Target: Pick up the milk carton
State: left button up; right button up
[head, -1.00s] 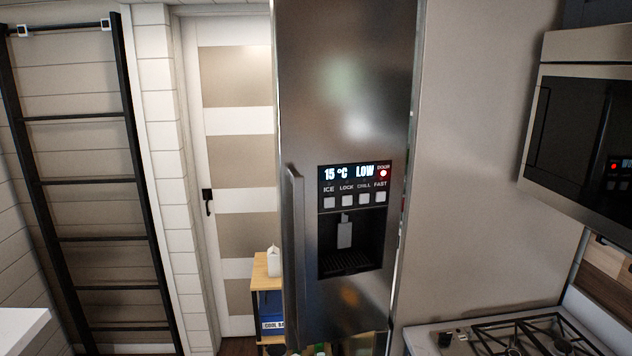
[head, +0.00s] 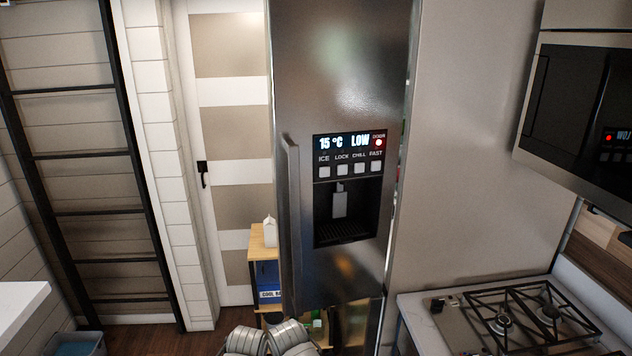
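A white milk carton (head: 270,232) stands upright on the wooden top of a small shelf unit (head: 257,241), left of the refrigerator door. Its right side is close to the door's edge in the picture and may be partly hidden. Silver rounded parts, likely of my own arms, show at the bottom edge of the head view. Neither gripper's fingers are in view, and nothing is seen touching the carton.
The steel refrigerator door (head: 340,90) with its handle (head: 291,220) fills the middle and seems ajar. A blue box (head: 269,283) sits on the unit's lower shelf. A stove (head: 510,320) stands right, a ladder (head: 137,190) left. A grey bin (head: 78,343) stands at lower left.

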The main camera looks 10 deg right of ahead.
aim_at(270, 223)
jog(key=i+j, duration=0.65)
jog(key=i, duration=0.15)
jog(key=i+j, duration=1.35)
jog(key=i, duration=0.2)
jog(key=z, duration=1.9)
